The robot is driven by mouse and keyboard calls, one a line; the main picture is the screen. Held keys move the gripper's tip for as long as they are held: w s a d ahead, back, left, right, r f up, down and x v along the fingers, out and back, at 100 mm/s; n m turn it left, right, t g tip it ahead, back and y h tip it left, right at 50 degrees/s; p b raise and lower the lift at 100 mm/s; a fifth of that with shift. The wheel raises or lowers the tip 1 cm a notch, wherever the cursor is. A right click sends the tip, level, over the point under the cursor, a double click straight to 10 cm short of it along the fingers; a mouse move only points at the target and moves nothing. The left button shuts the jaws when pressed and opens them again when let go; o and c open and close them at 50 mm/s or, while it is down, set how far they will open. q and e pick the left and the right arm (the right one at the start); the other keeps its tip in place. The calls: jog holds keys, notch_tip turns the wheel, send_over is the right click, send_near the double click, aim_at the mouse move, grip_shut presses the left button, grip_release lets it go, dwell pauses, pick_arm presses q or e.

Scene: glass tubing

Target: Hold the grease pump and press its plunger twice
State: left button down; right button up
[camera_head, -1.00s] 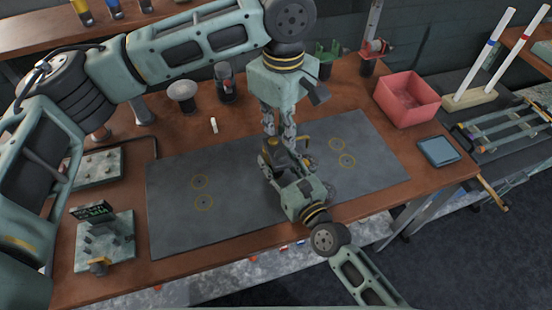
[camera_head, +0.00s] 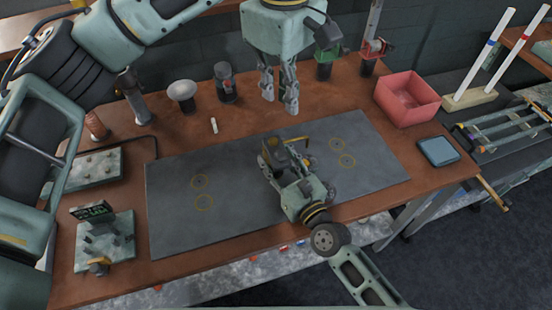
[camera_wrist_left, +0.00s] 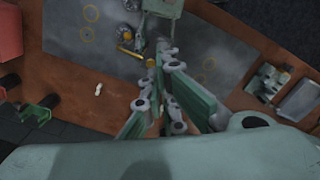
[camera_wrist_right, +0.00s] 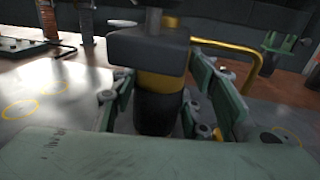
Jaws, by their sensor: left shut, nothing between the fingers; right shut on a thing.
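The grease pump (camera_wrist_right: 160,82) is a dark cylinder with a yellow band, a dark block on top, a grey rod above it and a yellow bent spout at its right. My right gripper (camera_head: 276,158) is shut around its body over the grey mat, and the pump stands upright in the right wrist view. In the head view the pump (camera_head: 292,146) is partly hidden by the gripper. My left gripper (camera_head: 280,106) is shut and empty, above and behind the pump, apart from it. In the left wrist view its fingers (camera_wrist_left: 158,72) are together.
The grey mat (camera_head: 235,215) has yellow rings and bare space at both sides. A red bin (camera_head: 407,98) and a blue tray (camera_head: 438,151) are at the right. A small white piece (camera_head: 214,125) lies behind the mat. Fixtures stand at the left and back.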

pick_arm(q)
notch_tip(320, 180, up, 4)
dwell(0.4)
pick_arm(e)
jog(key=o, duration=1.6)
jog(key=v, duration=1.2)
pick_arm(q)
jog(key=shift+f, duration=0.1)
pick_arm(e)
jog(key=shift+s, duration=0.1)
